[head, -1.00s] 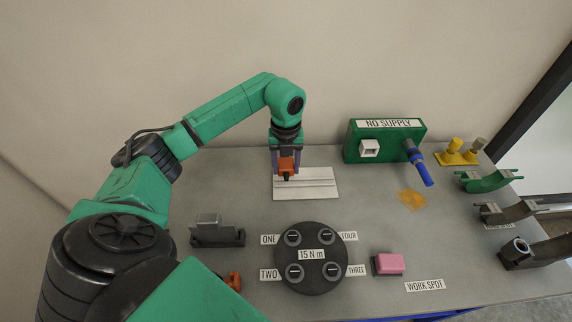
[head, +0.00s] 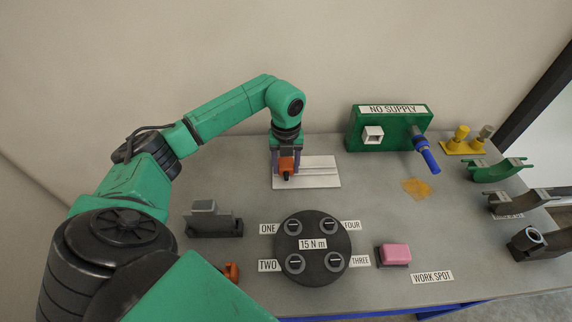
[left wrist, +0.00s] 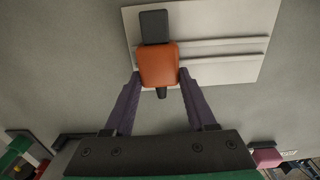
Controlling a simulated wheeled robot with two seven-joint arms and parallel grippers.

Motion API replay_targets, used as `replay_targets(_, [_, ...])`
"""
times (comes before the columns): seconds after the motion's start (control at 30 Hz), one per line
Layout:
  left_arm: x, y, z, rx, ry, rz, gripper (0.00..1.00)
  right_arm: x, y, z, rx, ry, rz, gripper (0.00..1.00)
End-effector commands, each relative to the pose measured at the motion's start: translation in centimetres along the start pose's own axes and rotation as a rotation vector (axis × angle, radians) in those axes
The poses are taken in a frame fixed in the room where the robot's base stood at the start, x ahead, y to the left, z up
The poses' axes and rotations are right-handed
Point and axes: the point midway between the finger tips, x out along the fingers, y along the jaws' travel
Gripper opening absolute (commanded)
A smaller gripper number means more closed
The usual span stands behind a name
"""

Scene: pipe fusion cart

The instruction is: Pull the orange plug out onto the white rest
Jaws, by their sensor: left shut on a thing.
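The orange plug (head: 287,164) is at the left end of the white rest (head: 318,180), with my left gripper (head: 286,160) around it from above. In the left wrist view the plug (left wrist: 158,64) sits between the two purple fingers of my left gripper (left wrist: 158,78), which are shut on it. Its black end lies over the white rest (left wrist: 228,25), beside the two raised rails. Whether the plug touches the rest I cannot tell. The green NO SUPPLY box (head: 392,137) stands to the right, and its white socket (head: 373,134) has no plug in it. My right gripper is not in view.
A dark round plate (head: 312,265) with several numbered bolts lies in front of the rest. A pink block (head: 394,254) is right of it, and a grey block (head: 204,206) in a dark holder is left. A blue handle (head: 428,158) sticks out from the box.

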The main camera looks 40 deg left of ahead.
Motion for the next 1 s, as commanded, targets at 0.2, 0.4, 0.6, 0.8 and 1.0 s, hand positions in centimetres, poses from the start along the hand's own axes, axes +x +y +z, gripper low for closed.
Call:
replay_targets(0.2, [0.4, 0.0, 0.0, 0.0, 0.0, 0.0, 0.0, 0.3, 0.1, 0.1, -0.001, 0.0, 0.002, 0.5])
replay_targets(0.4, [0.7, 0.0, 0.0, 0.0, 0.0, 0.0, 0.0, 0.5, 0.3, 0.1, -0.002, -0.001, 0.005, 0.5])
replay_targets(0.6, [0.7, 0.0, 0.0, 0.0, 0.0, 0.0, 0.91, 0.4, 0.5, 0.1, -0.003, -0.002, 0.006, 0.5])
replay_targets(0.8, [0.7, 0.0, 0.0, 0.0, 0.0, 0.0, 0.91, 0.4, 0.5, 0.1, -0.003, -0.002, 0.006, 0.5])
replay_targets(1.0, [-0.5, -0.1, 0.1, 0.0, -0.002, -0.003, 0.91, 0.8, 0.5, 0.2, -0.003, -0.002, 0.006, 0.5])
